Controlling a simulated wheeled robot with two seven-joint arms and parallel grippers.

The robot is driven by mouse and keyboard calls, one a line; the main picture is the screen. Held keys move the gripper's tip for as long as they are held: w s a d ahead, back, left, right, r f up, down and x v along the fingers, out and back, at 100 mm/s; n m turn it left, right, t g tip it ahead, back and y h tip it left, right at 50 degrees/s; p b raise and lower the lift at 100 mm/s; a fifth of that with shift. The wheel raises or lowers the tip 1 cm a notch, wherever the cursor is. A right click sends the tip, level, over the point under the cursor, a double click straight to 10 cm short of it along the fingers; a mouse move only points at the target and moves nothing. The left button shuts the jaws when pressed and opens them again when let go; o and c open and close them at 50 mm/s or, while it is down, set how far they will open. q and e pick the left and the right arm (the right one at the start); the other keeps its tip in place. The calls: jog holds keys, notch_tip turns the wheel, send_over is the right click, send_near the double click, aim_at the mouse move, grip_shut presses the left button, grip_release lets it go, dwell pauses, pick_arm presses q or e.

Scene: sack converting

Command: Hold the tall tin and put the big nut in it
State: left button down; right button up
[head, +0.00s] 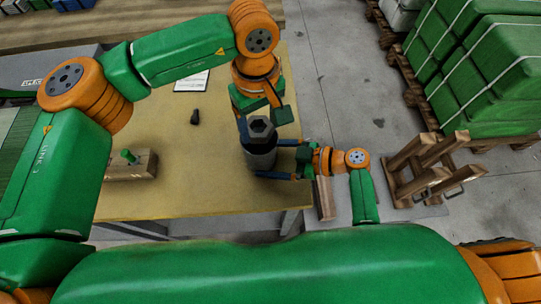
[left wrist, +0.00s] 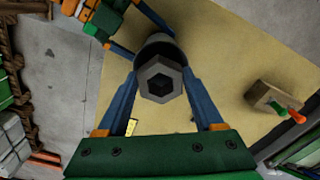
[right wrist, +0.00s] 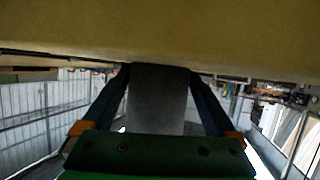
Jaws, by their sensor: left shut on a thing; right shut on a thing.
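The big nut (head: 261,133) is a grey hexagonal piece with a dark hole. My left gripper (head: 259,126) is shut on it from above, and the nut also shows between the blue fingers in the left wrist view (left wrist: 160,88). The tall tin (head: 261,159) is a dark grey cylinder directly under the nut. My right gripper (head: 268,160) is shut around the tin from the right side. The tin fills the gap between the fingers in the right wrist view (right wrist: 159,100). The nut hides most of the tin's mouth; I cannot tell whether it dips below the rim.
The yellow table (head: 190,185) has free room left of the tin. A wooden block with a green peg (head: 133,166) stands at the left, and a small black object (head: 195,117) and a paper sheet (head: 192,82) lie behind. A wooden rack (head: 430,165) stands off to the right.

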pick_arm(q)
jog(key=shift+f, duration=1.2)
jog(key=shift+c, duration=1.4)
grip_release()
jog(key=shift+o, duration=1.4)
jog(key=shift+r, duration=0.1)
notch_tip(320, 180, up, 12)
pick_arm(e)
jog(key=o, duration=1)
